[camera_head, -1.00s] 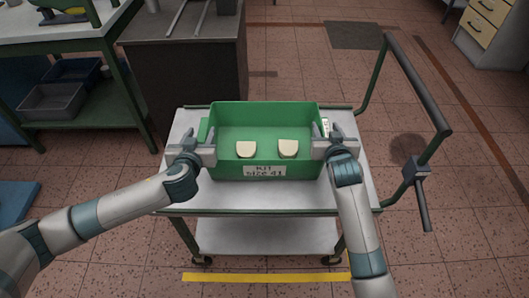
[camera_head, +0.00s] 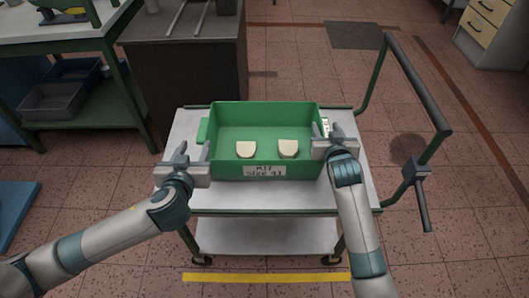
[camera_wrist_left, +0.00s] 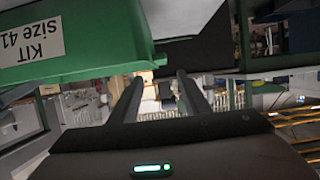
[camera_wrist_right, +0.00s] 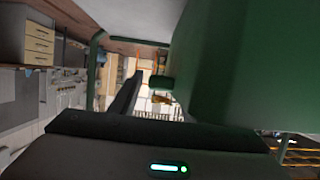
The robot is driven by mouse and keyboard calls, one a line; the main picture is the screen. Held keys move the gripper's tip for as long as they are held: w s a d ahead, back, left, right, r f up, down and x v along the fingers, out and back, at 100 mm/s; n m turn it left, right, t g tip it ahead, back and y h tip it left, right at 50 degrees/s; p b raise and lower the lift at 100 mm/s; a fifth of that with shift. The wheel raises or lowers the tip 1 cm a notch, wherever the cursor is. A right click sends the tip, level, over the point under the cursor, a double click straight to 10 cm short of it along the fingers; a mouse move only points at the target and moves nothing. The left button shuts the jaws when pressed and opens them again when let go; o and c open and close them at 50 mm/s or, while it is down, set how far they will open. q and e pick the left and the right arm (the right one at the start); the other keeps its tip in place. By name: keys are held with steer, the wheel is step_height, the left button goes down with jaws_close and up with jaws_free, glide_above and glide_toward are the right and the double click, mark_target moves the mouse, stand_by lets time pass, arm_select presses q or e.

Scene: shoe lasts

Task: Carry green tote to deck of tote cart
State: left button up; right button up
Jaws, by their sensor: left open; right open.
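The green tote (camera_head: 230,170) sits on the deck of the tote cart (camera_head: 300,198) in the head view. Two cream shoe lasts (camera_head: 246,149) lie inside it, and a white "KIT Size 41" label is on its front wall. My left gripper (camera_head: 192,153) is open, beside the tote's left end and apart from its wall. The tote (camera_wrist_left: 100,40) shows at the upper left of the left wrist view, outside the fingers. My right gripper (camera_head: 326,132) is open at the tote's right end, close to its handle. The tote (camera_wrist_right: 240,70) fills much of the right wrist view.
The cart's push handle (camera_head: 420,90) rises at the right. A dark cabinet (camera_head: 185,80) stands behind the cart, and a green workbench (camera_head: 75,30) with grey bins (camera_head: 52,101) is at the left. A yellow line (camera_head: 265,277) marks the open floor in front.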

steer(key=shift+s, duration=0.1)
steer(key=v, duration=1.1)
steer(key=shift+s+r, duration=0.15)
steer(key=shift+s, duration=0.25)
